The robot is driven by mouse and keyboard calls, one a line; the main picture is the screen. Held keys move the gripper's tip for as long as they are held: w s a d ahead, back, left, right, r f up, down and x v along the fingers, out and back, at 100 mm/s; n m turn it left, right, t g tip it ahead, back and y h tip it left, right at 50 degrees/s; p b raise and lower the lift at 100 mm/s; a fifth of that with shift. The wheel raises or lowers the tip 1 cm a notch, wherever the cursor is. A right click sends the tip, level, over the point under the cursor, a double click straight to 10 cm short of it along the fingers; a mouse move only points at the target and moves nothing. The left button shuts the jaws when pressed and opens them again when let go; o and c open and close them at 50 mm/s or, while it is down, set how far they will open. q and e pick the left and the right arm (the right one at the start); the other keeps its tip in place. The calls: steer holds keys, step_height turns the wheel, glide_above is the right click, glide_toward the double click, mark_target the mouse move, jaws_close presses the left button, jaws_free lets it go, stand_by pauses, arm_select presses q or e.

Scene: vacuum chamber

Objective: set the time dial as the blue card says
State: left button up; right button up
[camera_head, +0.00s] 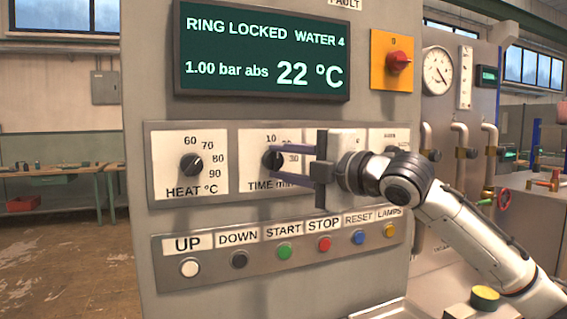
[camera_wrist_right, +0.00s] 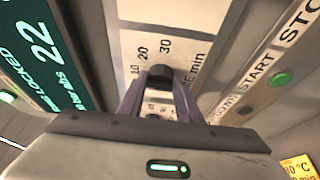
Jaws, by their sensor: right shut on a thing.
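The time dial (camera_head: 272,159) is a small black knob on a white plate marked TIME min, right of the heat dial. My right gripper (camera_head: 278,161) reaches in from the right, and its two purple-grey fingers are shut on the knob. In the right wrist view the dial (camera_wrist_right: 160,74) sits between the fingertips of the right gripper (camera_wrist_right: 159,84), below the marks 10, 20 and 30. The dial's pointer is too small to read. The gripper hides part of the scale in the head view. No blue card shows. My left gripper is not in view.
The heat dial (camera_head: 191,165) is to the left. A button row (camera_head: 285,250) runs below the dials. The display (camera_head: 262,50) above reads RING LOCKED, WATER 4 and 22 °C. A red switch (camera_head: 398,62) is at upper right. A yellow card (camera_wrist_right: 298,167) shows partly in the wrist view.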

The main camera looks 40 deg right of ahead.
steer(key=shift+f, duration=0.15)
steer(key=shift+a+f+m+t+b, duration=0.15)
steer(key=shift+m+t+b, duration=0.1)
steer(key=shift+m+b, duration=0.3)
steer(key=shift+d+f+m+t+b, duration=0.1)
steer(key=shift+m+t+b, duration=0.25)
steer(key=shift+m, duration=0.3)
steer(key=m+b, duration=0.1)
steer(key=m, duration=0.2)
steer(key=shift+a+t+b, duration=0.1)
steer(key=shift+t+b, duration=0.25)
steer(key=shift+t, duration=0.05)
steer(key=shift+f+m+t+h+b, duration=0.1)
steer(key=shift+m+t+h+b, duration=0.35)
steer(key=shift+m, duration=0.55)
steer(key=m+h, duration=0.1)
steer(key=m, duration=0.2)
steer(key=m+t+h+b, duration=0.1)
steer(key=m, duration=0.2)
steer(key=shift+a, duration=0.2)
steer(key=m+h, duration=0.1)
steer(key=m, duration=0.1)
steer(key=m+h, duration=0.1)
steer(key=m, duration=0.1)
steer(key=shift+w+a+m+t+h, duration=0.1)
steer(key=shift+m+t+h, duration=0.15)
steer(key=shift+m+h, duration=0.15)
steer(key=shift+a+m+h, duration=0.1)
steer(key=shift+m+h, duration=0.95)
steer(key=shift+m, duration=1.25)
